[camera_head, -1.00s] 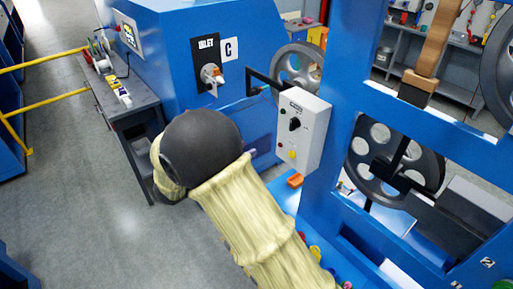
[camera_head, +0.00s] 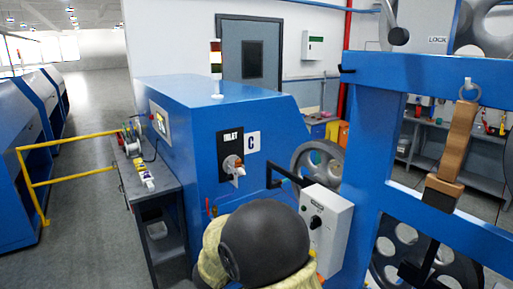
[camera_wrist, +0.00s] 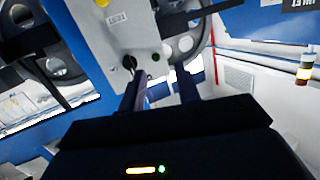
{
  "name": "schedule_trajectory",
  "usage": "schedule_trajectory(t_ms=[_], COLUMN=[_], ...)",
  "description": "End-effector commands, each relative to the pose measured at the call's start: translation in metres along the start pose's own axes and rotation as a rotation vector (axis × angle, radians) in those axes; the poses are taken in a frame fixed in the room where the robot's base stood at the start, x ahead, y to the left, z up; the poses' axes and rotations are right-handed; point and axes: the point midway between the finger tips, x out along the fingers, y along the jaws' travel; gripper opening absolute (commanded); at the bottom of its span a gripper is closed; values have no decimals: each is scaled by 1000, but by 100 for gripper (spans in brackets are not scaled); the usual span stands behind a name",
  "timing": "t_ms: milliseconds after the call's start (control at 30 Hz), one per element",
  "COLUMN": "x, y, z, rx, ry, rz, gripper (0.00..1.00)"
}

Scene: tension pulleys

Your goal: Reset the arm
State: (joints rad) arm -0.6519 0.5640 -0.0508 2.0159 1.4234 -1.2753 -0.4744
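My gripper (camera_wrist: 160,76) shows in the wrist view as two dark fingers with a clear gap between them. It is open, and I see nothing held in it. The grey control box (camera_wrist: 122,38) with its black knob is beyond the fingertips; I cannot tell the exact distance. In the head view my arm's dark round joint (camera_head: 265,245) and its pale cover are at the bottom, in front of the blue machine. The gripper itself does not show in the head view.
The control box (camera_head: 328,240) stands beside the blue frame (camera_head: 365,140) on the right. A blue machine (camera_head: 190,100) with an inlet valve (camera_head: 233,168) is behind my arm. A grey bench (camera_head: 165,190) and yellow railing (camera_head: 65,142) are left. Floor is clear at left.

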Motion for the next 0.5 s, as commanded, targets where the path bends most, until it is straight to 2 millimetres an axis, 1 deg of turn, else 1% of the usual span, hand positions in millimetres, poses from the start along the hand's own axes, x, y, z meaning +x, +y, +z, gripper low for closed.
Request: schedule_trajectory(t_ms=[33,100,200,367,467,500], x=[8,17,23,24,18,15], y=[0,-1,-1,11,24,32], z=[-3,-3,-1,8,16,20], rx=[9,13,6,-32,-70,-90], ry=[-35,-90,-175,-324,-426,-468], rz=[-54,-133,-240,-384,-457,-482], gripper=[33,33,33,33,33,33])
